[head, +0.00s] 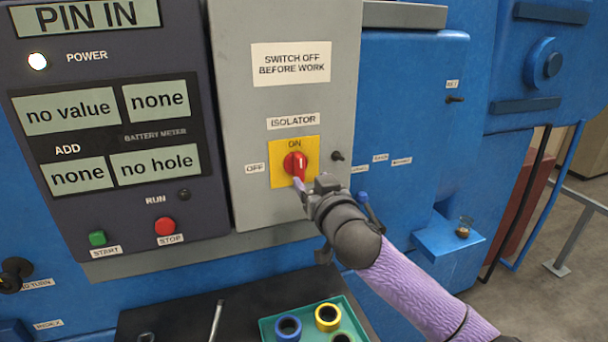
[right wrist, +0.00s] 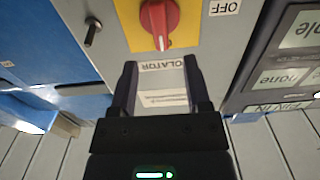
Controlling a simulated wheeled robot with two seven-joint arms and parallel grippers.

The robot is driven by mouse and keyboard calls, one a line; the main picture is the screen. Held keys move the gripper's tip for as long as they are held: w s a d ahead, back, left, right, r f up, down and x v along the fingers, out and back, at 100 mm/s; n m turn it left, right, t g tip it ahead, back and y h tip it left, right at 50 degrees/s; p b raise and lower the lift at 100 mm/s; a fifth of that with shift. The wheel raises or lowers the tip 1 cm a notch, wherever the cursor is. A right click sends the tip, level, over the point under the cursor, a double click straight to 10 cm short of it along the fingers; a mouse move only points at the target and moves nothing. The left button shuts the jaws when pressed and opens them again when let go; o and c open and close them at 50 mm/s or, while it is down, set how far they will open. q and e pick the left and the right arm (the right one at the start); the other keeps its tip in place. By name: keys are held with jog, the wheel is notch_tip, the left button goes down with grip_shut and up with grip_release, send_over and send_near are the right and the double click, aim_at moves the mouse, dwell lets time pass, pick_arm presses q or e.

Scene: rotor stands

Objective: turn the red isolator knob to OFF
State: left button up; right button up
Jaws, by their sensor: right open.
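The red isolator knob (head: 295,163) sits on a yellow plate (head: 311,147) on the grey box, with ON above it and an OFF label (head: 255,168) to its left. In the right wrist view, which is upside down, the knob (right wrist: 160,20) shows a white mark at its ON end. My right gripper (head: 306,188) is at the knob's lower edge in the head view. In the wrist view its open fingers (right wrist: 160,66) are empty, with the knob beyond their tips. Whether they touch it I cannot tell. My left gripper is not in view.
A small dark toggle (head: 337,156) sticks out right of the knob. A dark panel (head: 110,110) with displays, START and STOP buttons stands at the left. A teal tray (head: 268,330) with coloured rings lies below. A blue shelf (head: 446,238) juts out at the right.

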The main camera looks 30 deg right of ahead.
aim_at(301, 169)
jog(key=x, duration=0.7)
jog(key=shift+f+p, duration=0.15)
jog(key=shift+p, duration=0.25)
grip_shut()
